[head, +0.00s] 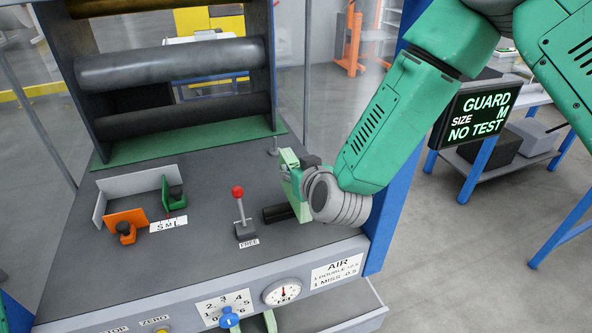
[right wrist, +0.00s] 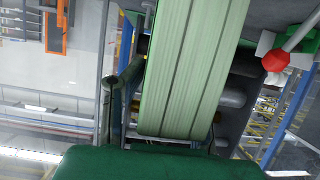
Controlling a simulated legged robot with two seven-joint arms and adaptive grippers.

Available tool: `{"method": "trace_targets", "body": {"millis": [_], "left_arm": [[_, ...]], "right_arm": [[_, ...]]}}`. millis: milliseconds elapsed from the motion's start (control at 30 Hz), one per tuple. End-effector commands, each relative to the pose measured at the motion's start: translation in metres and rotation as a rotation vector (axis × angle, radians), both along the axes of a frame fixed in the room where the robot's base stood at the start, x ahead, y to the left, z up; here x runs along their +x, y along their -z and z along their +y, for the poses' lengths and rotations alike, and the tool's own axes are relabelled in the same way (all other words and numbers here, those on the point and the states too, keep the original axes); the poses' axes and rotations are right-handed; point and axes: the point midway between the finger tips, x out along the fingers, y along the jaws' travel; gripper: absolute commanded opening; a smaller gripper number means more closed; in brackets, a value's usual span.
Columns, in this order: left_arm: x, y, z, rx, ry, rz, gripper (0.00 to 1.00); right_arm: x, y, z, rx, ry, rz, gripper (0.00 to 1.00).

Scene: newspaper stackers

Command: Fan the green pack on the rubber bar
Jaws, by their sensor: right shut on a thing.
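The green pack (head: 302,208) is a pale green block, upright and slightly tilted, at the right of the grey machine top. My right gripper (head: 296,172) is shut on its upper part. In the right wrist view the green pack (right wrist: 190,70) fills the middle, its layered edges showing as long stripes. The black rubber bar (head: 274,214) lies low, just left of the pack's lower end. I cannot tell whether they touch. The gripper's fingertips are partly hidden by the pack and wrist. My left gripper is not in view.
A red-knobbed lever (head: 239,205) stands left of the bar. A grey, orange and green size guide (head: 128,190) sits farther left. Dark rollers (head: 170,62) rise behind. A blue post (head: 392,215) stands right of my wrist. A screen (head: 480,120) reads "NO TEST".

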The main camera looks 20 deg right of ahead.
Motion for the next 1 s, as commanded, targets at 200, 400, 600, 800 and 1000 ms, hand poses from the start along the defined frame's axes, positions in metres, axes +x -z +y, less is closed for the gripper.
{"method": "trace_targets", "body": {"millis": [200, 400, 600, 800, 1000], "left_arm": [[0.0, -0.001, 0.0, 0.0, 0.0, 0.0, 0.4], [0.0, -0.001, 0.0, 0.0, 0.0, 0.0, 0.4], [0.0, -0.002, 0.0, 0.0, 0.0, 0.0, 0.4], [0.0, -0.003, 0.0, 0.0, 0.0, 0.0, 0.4], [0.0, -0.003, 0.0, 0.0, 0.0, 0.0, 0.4]], "right_arm": [[0.008, 0.0, 0.001, 0.0, 0.0, -0.002, 0.0], [0.012, 0.001, 0.001, 0.0, 0.0, -0.001, 0.0], [0.018, 0.001, 0.001, -0.001, 0.0, -0.001, 0.0], [0.024, 0.0, 0.001, 0.0, 0.001, -0.001, 0.0], [0.026, 0.0, 0.001, 0.0, 0.0, -0.002, 0.0]]}}
